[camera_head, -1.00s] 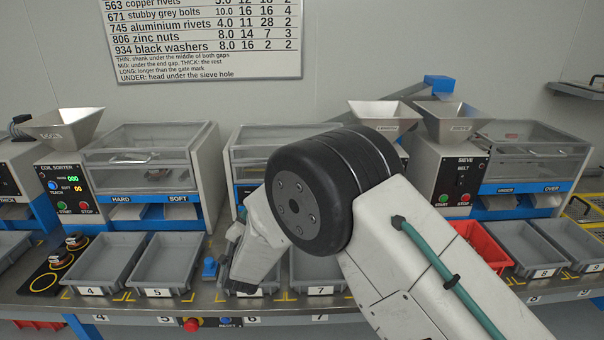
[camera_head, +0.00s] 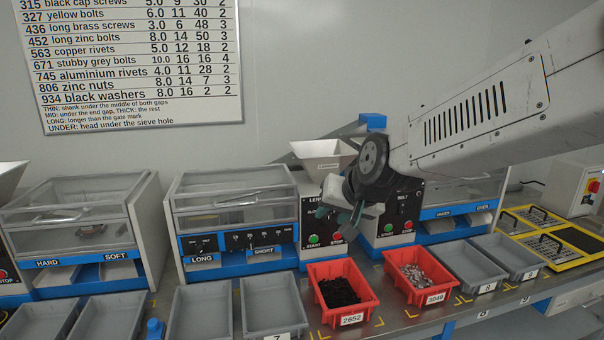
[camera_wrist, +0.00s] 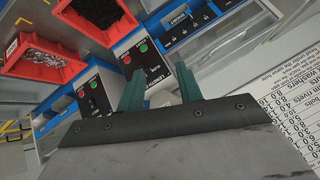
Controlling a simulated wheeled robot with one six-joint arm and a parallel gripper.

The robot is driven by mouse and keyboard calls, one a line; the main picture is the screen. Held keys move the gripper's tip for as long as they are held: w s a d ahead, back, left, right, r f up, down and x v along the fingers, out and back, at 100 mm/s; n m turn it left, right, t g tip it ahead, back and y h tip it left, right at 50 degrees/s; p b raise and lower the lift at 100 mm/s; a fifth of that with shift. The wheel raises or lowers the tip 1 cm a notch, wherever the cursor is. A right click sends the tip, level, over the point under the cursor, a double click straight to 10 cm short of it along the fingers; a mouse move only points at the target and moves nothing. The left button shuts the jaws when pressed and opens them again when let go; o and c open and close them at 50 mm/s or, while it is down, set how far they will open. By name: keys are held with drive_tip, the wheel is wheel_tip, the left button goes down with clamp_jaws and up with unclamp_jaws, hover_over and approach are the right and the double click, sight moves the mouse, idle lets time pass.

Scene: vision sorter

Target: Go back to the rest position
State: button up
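My gripper (camera_head: 340,216) hangs in the air in front of the sorter machines, in the middle of the head view. Its arm reaches in from the upper right. In the wrist view, the two green fingers of my gripper (camera_wrist: 160,88) stand apart with nothing between them, so it is open and empty. Behind the fingers are control panels with green and red buttons.
A red bin (camera_head: 313,291) of black parts and a red bin (camera_head: 390,275) of silvery parts stand below my gripper. Grey trays (camera_head: 270,325) line the bench. The length sorter (camera_head: 185,200) stands left of my gripper. A printed chart (camera_head: 235,112) hangs behind.

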drive_tip(key=s+d+g+h, duration=0.1)
drive_tip(key=s+d+g, duration=0.1)
drive_tip(key=s+d, duration=0.4)
drive_tip(key=s+d+f+g+h, duration=0.1)
drive_tip(key=s+d, duration=0.6)
drive_tip(key=s, duration=0.7)
drive_tip(key=s+d+g+h, duration=0.2)
drive_tip(key=s+d+g, duration=0.1)
drive_tip(key=s+d, duration=0.4)
drive_tip(key=s, duration=0.3)
drive_tip(key=shift+s+f, duration=0.3)
drive_tip(key=shift+s, duration=0.05)
